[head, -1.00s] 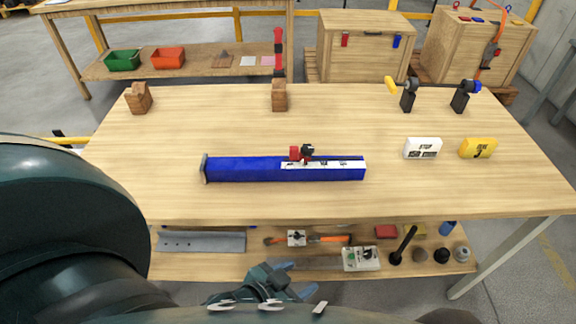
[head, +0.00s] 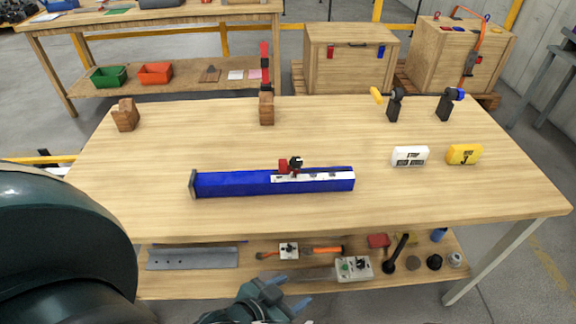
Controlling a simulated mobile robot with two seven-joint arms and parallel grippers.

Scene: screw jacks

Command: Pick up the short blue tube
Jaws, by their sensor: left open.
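A blue square tube (head: 235,183) with a grey end plate at its left end lies lengthwise across the wooden table (head: 480,205). A white strip (head: 330,177) and a small red and black device (head: 290,167) sit on it. A small blue cylinder (head: 438,235) stands on the lower shelf at the right. My left gripper (head: 287,294) is open and empty, low in the picture in front of the lower shelf, apart from the blue tube. My right gripper is not in view.
Two wooden blocks (head: 125,115) (head: 266,108), two crank tools (head: 394,103) (head: 446,106), a white box (head: 410,157) and a yellow box (head: 463,154) stand on the table. The shelf (head: 200,286) holds a grey plate (head: 193,256) and tools. The table's front strip is clear.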

